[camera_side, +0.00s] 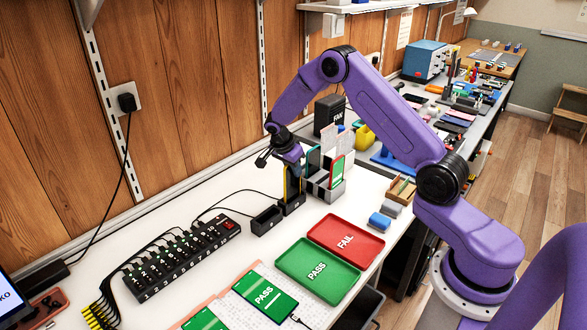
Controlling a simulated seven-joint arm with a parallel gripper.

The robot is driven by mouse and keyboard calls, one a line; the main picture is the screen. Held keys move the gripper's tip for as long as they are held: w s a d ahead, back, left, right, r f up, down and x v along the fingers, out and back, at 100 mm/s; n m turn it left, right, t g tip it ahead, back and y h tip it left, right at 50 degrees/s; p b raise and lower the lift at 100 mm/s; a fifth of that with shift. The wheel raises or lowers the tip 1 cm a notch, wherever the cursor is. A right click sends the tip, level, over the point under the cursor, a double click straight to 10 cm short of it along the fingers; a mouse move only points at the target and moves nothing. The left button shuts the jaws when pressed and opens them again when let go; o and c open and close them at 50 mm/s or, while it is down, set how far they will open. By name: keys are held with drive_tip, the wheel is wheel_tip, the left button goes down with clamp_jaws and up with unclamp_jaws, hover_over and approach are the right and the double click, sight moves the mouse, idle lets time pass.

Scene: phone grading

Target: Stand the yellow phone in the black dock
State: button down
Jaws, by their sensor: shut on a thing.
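The yellow phone (286,187) is upright, seen nearly edge-on, with a yellow edge and a dark face. My gripper (292,165) is above it and shut on its upper part. The phone's lower end is at a small black dock (292,206); I cannot tell whether it is fully seated there. A second low black dock (266,220) stands just to the left and is empty, with a cable running to it. My gripper hides the top of the phone.
A grey rack (325,190) with upright phones stands close on the right. A green PASS tray (318,271) and a red FAIL tray (346,240) lie in front.

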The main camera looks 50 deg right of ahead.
drive_tip(key=shift+f, duration=0.2)
drive_tip(key=shift+f, duration=0.45)
drive_tip(key=c, duration=1)
unclamp_jaws()
drive_tip(key=shift+r, duration=3.5)
